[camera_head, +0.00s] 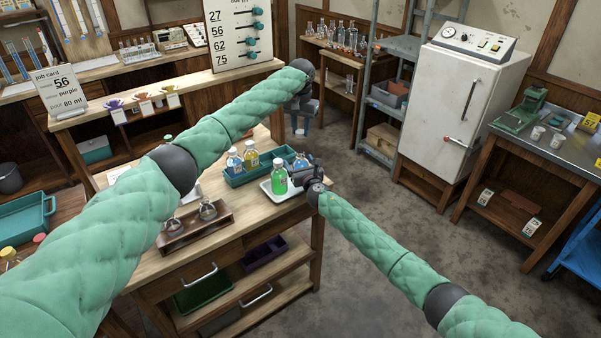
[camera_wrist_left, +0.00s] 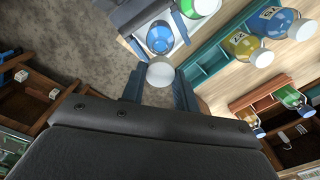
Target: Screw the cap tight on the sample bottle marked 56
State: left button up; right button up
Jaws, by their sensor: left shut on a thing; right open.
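My left gripper (camera_head: 300,130) is above and beyond the right end of the wooden bench. In the left wrist view it is shut on a round white cap (camera_wrist_left: 160,74), held between its fingertips. An uncapped bottle with blue liquid (camera_wrist_left: 160,38) stands in the white tray (camera_head: 270,188), beyond the cap in that view; I cannot read its number. It also shows in the head view (camera_head: 299,162), partly hidden by my right gripper (camera_head: 302,174). The right gripper is open, close beside this bottle; I cannot tell whether it touches.
A green bottle (camera_head: 279,178) with a white cap stands in the same tray. Behind, a teal rack (camera_head: 234,180) holds a blue bottle (camera_head: 234,160) and a yellow bottle (camera_head: 251,158). A wooden holder with flasks (camera_head: 208,210) is at the left.

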jog(key=shift+w+a, duration=0.1)
jog(key=shift+w, duration=0.1)
jog(key=c, duration=1.5)
pick_arm(q)
send_over(301, 152)
jog(key=shift+w+f, duration=0.1)
jog(key=shift+f, duration=2.35)
jog(key=shift+f, duration=0.15)
jog(key=shift+f, duration=0.75)
jog(key=shift+a+f, duration=0.1)
jog(key=shift+f, duration=0.45)
